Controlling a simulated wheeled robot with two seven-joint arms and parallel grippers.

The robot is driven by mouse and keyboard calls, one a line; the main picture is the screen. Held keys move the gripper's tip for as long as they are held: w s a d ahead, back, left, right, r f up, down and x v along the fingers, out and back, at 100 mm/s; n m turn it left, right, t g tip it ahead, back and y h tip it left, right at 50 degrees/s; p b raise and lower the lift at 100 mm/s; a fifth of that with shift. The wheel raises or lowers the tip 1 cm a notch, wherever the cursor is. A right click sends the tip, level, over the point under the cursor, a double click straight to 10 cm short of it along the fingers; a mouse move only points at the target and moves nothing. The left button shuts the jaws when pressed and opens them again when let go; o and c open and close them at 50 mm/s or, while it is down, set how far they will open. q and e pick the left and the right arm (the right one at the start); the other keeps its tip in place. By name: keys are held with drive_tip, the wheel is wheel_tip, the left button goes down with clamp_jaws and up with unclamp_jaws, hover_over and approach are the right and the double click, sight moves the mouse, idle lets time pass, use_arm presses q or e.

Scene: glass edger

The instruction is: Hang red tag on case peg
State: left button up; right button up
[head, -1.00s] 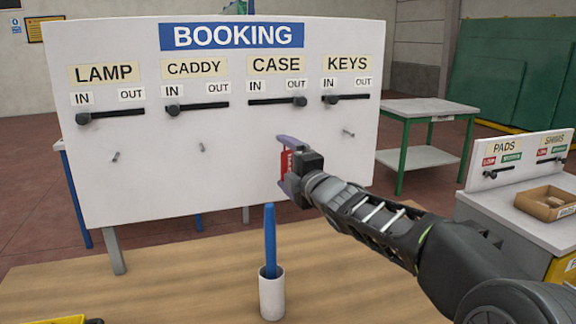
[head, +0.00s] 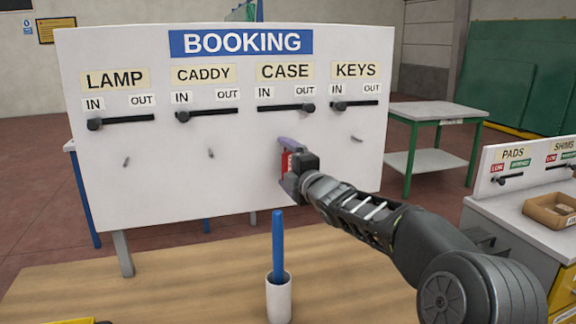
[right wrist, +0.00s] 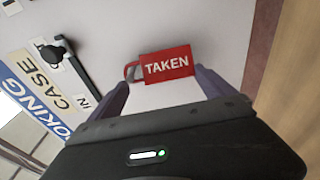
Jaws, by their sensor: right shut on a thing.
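The red tag (right wrist: 166,64), marked TAKEN, is in my right gripper (right wrist: 163,88), which is shut on it. In the head view the tag (head: 285,163) shows as a thin red strip in the right gripper (head: 288,165), in front of the white BOOKING board (head: 235,185) below the CASE label (head: 285,71). I cannot tell whether the tag touches the board. My left gripper is out of view.
Bare pegs show under LAMP (head: 126,161), CADDY (head: 211,153) and KEYS (head: 357,139). The CASE slider knob (head: 308,107) is at OUT. A white cup (head: 279,299) with a blue stick (head: 278,240) stands on the wooden table (head: 180,285), below my right forearm.

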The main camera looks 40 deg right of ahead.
drive_tip(key=shift+w+d+f, duration=0.1)
drive_tip(key=shift+w, duration=0.15)
idle(0.5)
drive_tip(key=o, duration=1.1)
drive_tip(key=b+v, duration=0.2)
drive_tip(key=v, duration=0.5)
drive_tip(key=shift+s, duration=0.4)
